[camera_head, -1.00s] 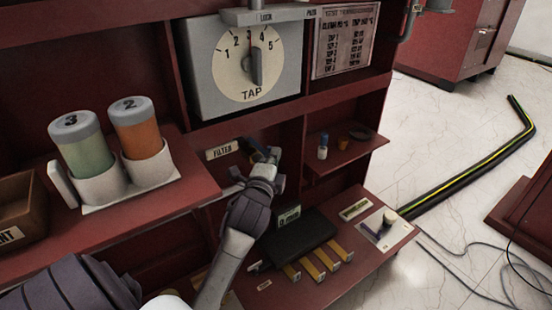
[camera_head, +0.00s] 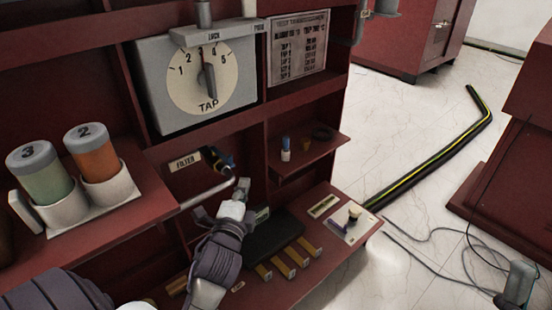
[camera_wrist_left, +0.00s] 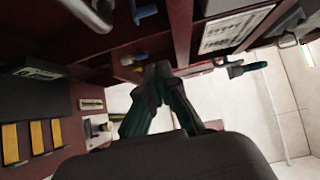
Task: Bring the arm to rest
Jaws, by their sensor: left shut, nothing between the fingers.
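My left arm comes in from the bottom left in the head view. Its gripper (camera_head: 240,188) is in front of the red cabinet (camera_head: 300,200), below the FILTER label (camera_head: 186,161) and above the lower shelf. In the left wrist view the dark fingers of the gripper (camera_wrist_left: 158,72) meet at their tips, with nothing seen between them. A black and blue fitting (camera_head: 218,160) is on the cabinet just above the gripper; I cannot tell whether they touch. In the head view, a grey piece (camera_head: 517,285) at the bottom right edge may be part of my right arm; no right fingers show.
The grey TAP dial box (camera_head: 195,85) is above the gripper. Two canisters, green (camera_head: 44,180) and orange (camera_head: 95,155), stand on the left shelf. Below the gripper are a black block (camera_head: 272,240) and several yellow tabs.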

